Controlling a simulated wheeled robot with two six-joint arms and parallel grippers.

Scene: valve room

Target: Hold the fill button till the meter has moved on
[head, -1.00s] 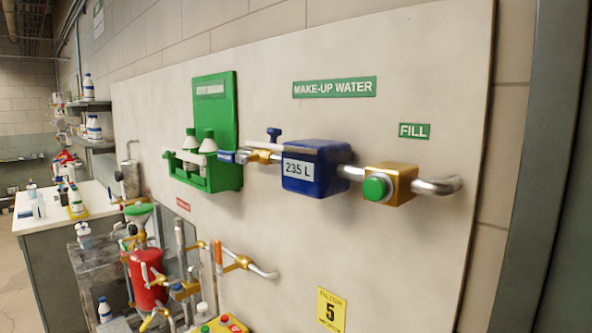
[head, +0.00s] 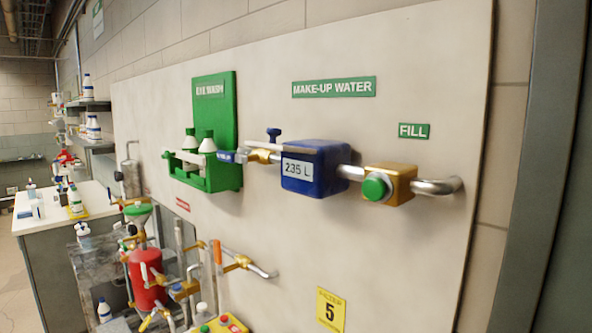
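The fill button (head: 376,187) is a round green button on a brass block at the right end of the pipe, under a green FILL sign (head: 414,131). Nothing touches it. The meter (head: 316,168) is a blue box on the same pipe, left of the button, and its white display (head: 298,169) reads 235 L. A green MAKE-UP WATER sign (head: 334,87) is above it. Neither of my grippers shows in the head view.
A green eye-wash holder (head: 215,140) with bottles is on the panel left of the meter. Below stand a red vessel (head: 146,281) with pipes and a yellow box (head: 222,324) with buttons. A white-topped bench (head: 100,206) is at left. The panel around the button is clear.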

